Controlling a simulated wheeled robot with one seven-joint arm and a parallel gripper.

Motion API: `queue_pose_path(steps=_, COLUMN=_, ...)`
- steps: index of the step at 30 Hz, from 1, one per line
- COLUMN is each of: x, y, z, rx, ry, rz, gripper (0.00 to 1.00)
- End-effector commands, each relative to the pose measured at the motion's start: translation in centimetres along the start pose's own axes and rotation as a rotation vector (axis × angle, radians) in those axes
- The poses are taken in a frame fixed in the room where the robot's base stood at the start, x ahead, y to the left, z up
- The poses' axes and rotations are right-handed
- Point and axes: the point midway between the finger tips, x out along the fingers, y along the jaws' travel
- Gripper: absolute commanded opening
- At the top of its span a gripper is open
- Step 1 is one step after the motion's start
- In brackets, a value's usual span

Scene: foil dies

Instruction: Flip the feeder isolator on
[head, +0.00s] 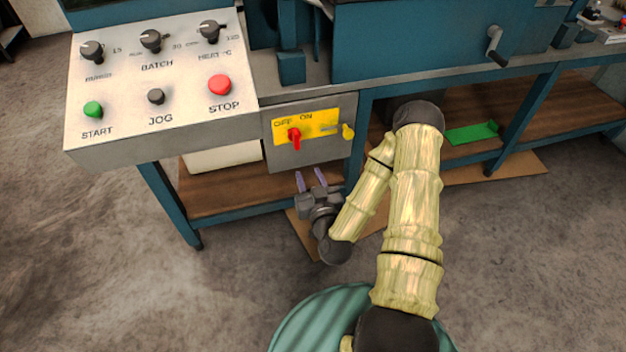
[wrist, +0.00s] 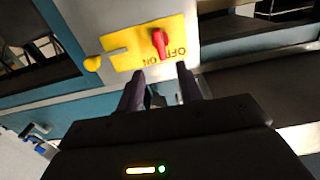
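The feeder isolator is a red handle (head: 294,139) on a yellow plate (head: 320,123) marked OFF and ON, set on a grey box under the bench. OFF is at the plate's left and ON to its right in the head view. The handle stands nearly upright below the lettering; which mark it is set to I cannot tell surely. In the wrist view the red handle (wrist: 160,43) appears just beyond my fingertips. My gripper (head: 309,174) is below and in front of the box, its two purple fingers apart and empty, pointing up at the plate. It does not touch the handle.
A yellow knob (head: 347,131) juts out at the plate's right, beside a grey slot. Above left, a sloped control panel (head: 160,85) with dials and buttons overhangs. A teal table leg (head: 169,204) stands left of my gripper. The floor in front is open.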

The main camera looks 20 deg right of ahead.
Motion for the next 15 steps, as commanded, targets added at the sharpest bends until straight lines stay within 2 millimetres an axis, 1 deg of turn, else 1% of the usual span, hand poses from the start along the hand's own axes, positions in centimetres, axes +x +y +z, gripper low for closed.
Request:
queue_pose_path(steps=9, x=-1.5, y=0.1, z=0.3, rx=0.002, ry=-0.017, rz=-0.004, gripper=0.36)
queue_pose_path(steps=15, x=-2.3, y=0.1, z=0.0, rx=0.004, ry=-0.006, rz=0.0, gripper=0.36)
